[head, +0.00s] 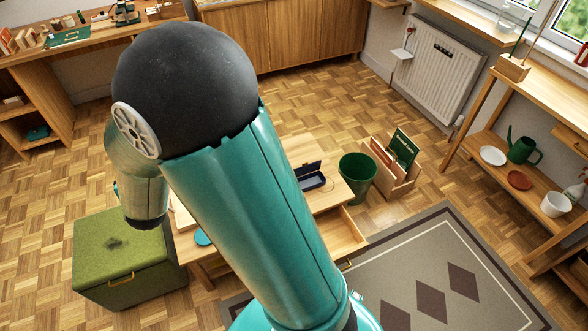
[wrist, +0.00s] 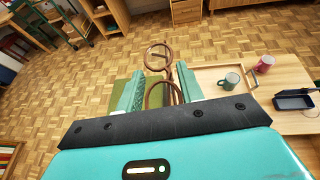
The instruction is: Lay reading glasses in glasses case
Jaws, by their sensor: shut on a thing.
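My gripper (wrist: 158,84) shows in the wrist view with its two teal fingers shut on brown, round-rimmed reading glasses (wrist: 168,71). One rim stands out beyond the fingertips, and the other is between the fingers. The glasses are held in the air, apart from the table. The glasses case (wrist: 295,102) is a dark blue, open box on the wooden table, at the right edge of the wrist view and to the right of my gripper. In the head view the case (head: 312,181) lies with its lid up. My arm hides the gripper and glasses there.
The low wooden table (head: 330,198) has an open drawer (head: 345,236). A green ottoman (head: 125,265), green bin (head: 357,178) and book crate (head: 397,182) stand around the table.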

